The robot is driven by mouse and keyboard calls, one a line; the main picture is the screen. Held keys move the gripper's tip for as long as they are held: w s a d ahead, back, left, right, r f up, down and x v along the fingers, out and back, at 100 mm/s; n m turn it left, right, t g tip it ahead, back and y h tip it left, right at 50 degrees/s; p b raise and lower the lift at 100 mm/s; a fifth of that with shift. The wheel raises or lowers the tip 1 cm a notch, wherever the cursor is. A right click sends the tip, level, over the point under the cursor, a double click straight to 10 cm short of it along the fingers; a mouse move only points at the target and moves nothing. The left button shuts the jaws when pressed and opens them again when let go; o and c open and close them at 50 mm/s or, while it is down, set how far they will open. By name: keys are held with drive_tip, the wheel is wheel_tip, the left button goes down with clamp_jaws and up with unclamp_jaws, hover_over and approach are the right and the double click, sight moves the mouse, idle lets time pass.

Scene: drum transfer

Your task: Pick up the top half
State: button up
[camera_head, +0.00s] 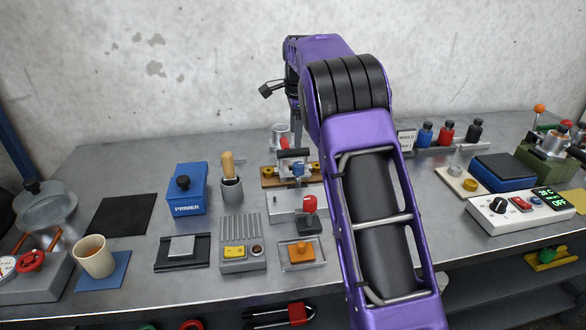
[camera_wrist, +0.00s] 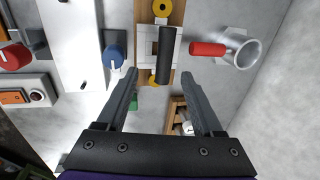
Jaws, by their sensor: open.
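A pale metal block with a black bar handle (camera_wrist: 166,55), which looks like the top half, sits on a wooden board (camera_wrist: 176,18) with yellow knobs in the wrist view. In the head view the black handle (camera_head: 294,153) shows above the wooden board (camera_head: 275,181) at the back middle of the bench. My gripper (camera_wrist: 160,72) is open and empty. Its fingertips are apart on either side of the handle's lower end in the picture. I cannot tell how far above the handle they are. Whether a lower half lies beneath the block is hidden.
A blue PRIMER box (camera_head: 187,190) and a brush holder (camera_head: 231,190) stand left. My arm hides part of the bench.

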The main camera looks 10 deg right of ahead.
sight(292, 150)
drive_tip(key=f, duration=0.4)
drive_tip(key=shift+w, duration=0.4)
drive_tip(key=shift+w+a+f+b, duration=0.1)
drive_tip(key=shift+w+f+b, duration=0.15)
drive_tip(key=shift+f, duration=0.55)
drive_tip(key=shift+w+a+f+b, duration=0.15)
drive_tip(key=shift+w+f, duration=0.15)
drive_tip(key=shift+f, duration=0.5)
drive_tip(key=shift+w+a+f+b, duration=0.1)
drive_tip(key=shift+w+f+b, duration=0.15)
drive_tip(key=shift+f, duration=0.55)
drive_tip(key=shift+f, duration=0.25)
clamp_jaws()
